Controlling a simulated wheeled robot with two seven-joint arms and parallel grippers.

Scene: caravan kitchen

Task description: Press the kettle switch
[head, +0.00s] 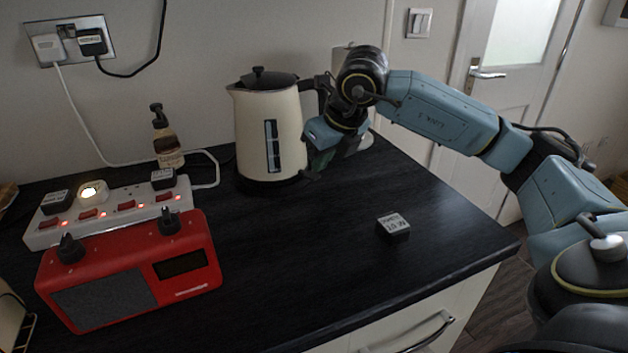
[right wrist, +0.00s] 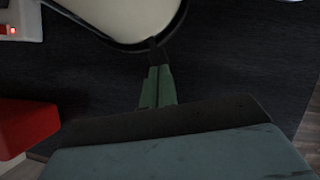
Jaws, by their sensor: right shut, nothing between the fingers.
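The cream kettle (head: 262,130) with a black lid and black base stands upright at the back of the dark worktop. Its body also shows at the top of the right wrist view (right wrist: 125,15). A small dark tab, which looks like the kettle switch (right wrist: 154,45), sticks out from the base rim there. My right gripper (right wrist: 158,70) is shut and empty, with its green fingertips at or just short of this tab; I cannot tell whether they touch. In the head view my right gripper (head: 318,160) is low beside the kettle's right side, below the handle. My left gripper is not in view.
A red radio (head: 130,270) and a white power strip (head: 100,212) with lit switches lie at the left. A pump bottle (head: 167,140) stands behind. A small dark block (head: 393,226) lies near the front edge. The worktop between radio and block is clear.

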